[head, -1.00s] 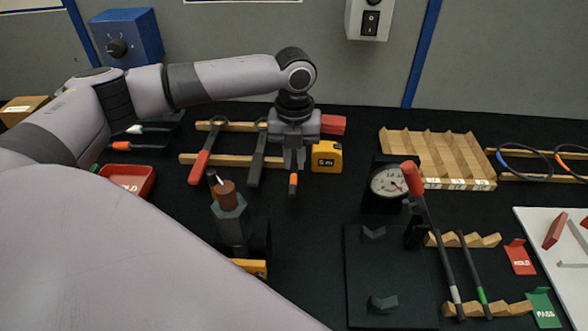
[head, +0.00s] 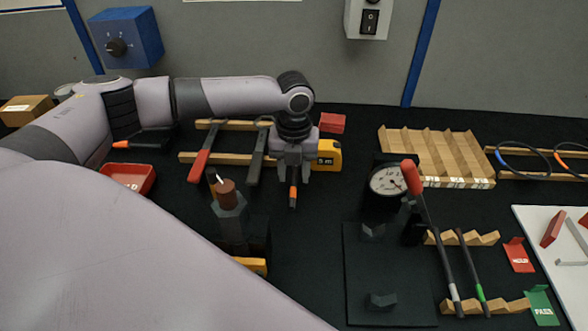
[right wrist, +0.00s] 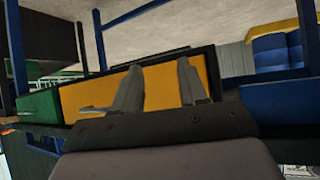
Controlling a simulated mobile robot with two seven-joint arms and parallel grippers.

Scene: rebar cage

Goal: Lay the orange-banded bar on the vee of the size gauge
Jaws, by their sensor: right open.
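My left gripper (head: 293,184) hangs over the black table left of centre in the head view. It is shut on the orange-banded bar (head: 293,193), a short dark piece with an orange band whose end shows below the fingers; the rest is hidden. The size gauge has a dark base plate (head: 388,270) with two small vee blocks, a far one (head: 372,232) and a near one (head: 381,302). A round white dial (head: 387,181) stands behind them. The vees are empty. My right gripper (right wrist: 160,85) is open and empty in the right wrist view.
A red-handled lever (head: 411,177) leans beside the dial. White- and green-banded bars (head: 470,270) rest on wooden racks to the right. A yellow tape measure (head: 328,154) is beside my left gripper. A dark hexagonal stand (head: 232,222) is nearer. Table between stand and gauge is clear.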

